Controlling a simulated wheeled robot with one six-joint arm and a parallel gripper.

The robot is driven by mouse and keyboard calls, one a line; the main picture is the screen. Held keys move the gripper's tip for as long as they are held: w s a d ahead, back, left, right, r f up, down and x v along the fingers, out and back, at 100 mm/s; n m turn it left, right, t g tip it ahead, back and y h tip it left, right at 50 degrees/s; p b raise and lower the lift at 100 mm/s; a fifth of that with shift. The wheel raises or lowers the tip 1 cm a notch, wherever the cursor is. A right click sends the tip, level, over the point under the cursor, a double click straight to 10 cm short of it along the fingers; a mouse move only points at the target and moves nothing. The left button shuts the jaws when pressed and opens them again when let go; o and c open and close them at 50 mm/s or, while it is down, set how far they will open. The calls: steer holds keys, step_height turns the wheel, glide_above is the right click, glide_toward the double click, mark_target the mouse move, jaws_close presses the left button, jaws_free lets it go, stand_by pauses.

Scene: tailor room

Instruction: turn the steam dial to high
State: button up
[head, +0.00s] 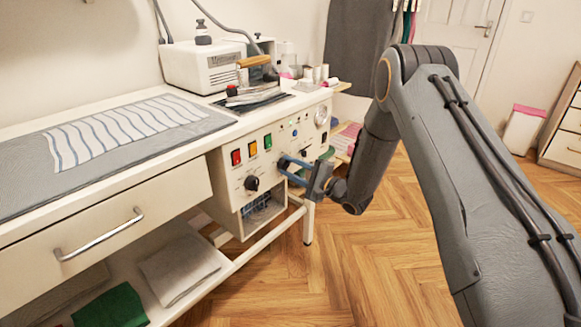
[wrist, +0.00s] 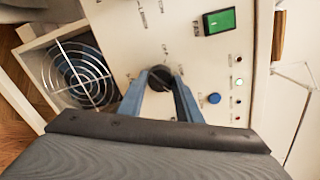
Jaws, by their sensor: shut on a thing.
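My gripper (head: 283,162) has its blue fingers at the front of the white control panel (head: 228,170). In the wrist view, the fingers are shut on a black dial (wrist: 159,77), one on each side of it. The labels around this dial are too small to read, so its setting cannot be told. Another black dial (head: 251,183) stands free on the panel to the left.
Red (head: 236,157), amber (head: 252,149) and green (head: 267,141) buttons sit above the dials. A round fan grille (wrist: 80,72) lies beside the gripped dial in the wrist view. A blue button (wrist: 214,98) is close to the right finger.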

steer(key=shift+m, duration=0.6)
steer(key=o, duration=1)
steer(key=shift+o, duration=0.2)
steer(key=v, duration=0.7)
steer(key=shift+s+d, duration=0.25)
steer(key=shift+d, duration=0.1)
